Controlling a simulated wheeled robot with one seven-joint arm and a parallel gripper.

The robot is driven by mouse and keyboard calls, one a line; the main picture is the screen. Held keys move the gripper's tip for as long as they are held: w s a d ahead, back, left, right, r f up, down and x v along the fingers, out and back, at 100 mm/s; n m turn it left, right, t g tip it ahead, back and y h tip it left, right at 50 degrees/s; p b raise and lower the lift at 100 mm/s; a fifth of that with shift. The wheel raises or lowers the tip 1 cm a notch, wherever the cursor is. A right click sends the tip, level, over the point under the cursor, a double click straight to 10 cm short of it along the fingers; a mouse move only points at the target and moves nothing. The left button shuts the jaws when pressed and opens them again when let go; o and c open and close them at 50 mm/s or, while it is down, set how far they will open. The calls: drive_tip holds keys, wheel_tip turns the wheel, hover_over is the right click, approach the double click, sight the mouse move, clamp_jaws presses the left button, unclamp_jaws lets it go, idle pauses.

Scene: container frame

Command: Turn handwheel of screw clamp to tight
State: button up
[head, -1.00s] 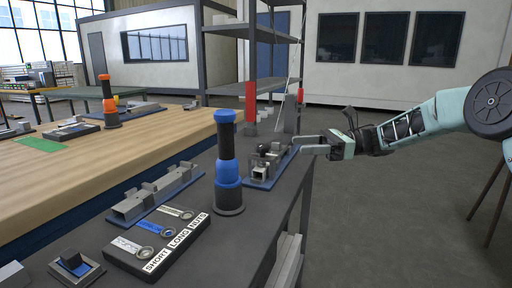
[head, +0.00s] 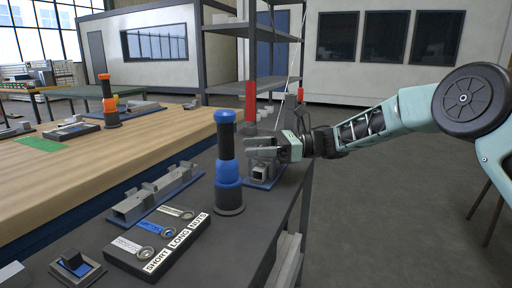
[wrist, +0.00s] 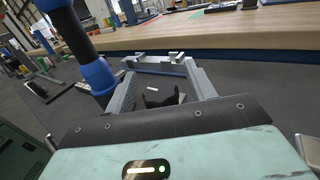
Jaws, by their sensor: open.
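The clamp fixture (head: 260,174) is a grey metal piece on a blue base plate near the right edge of the dark bench, in the head view. My gripper (head: 252,146) is directly above and over its back part, reaching in from the right, and hides its upper part. The handwheel cannot be made out in the head view. In the wrist view my gripper (wrist: 155,62) has its two grey fingers spread apart. A small dark forked shape (wrist: 160,98) shows between them; I cannot tell whether it is part of the clamp. Nothing is visibly gripped.
A tall blue and black post (head: 228,165) stands just left of the fixture, close to my fingers. Open floor is on the right.

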drive_tip(key=c, duration=1)
drive_tip(key=shift+f+t+b, duration=0.25)
drive_tip(key=shift+t+b, duration=0.05)
drive_tip(key=shift+b, duration=0.7)
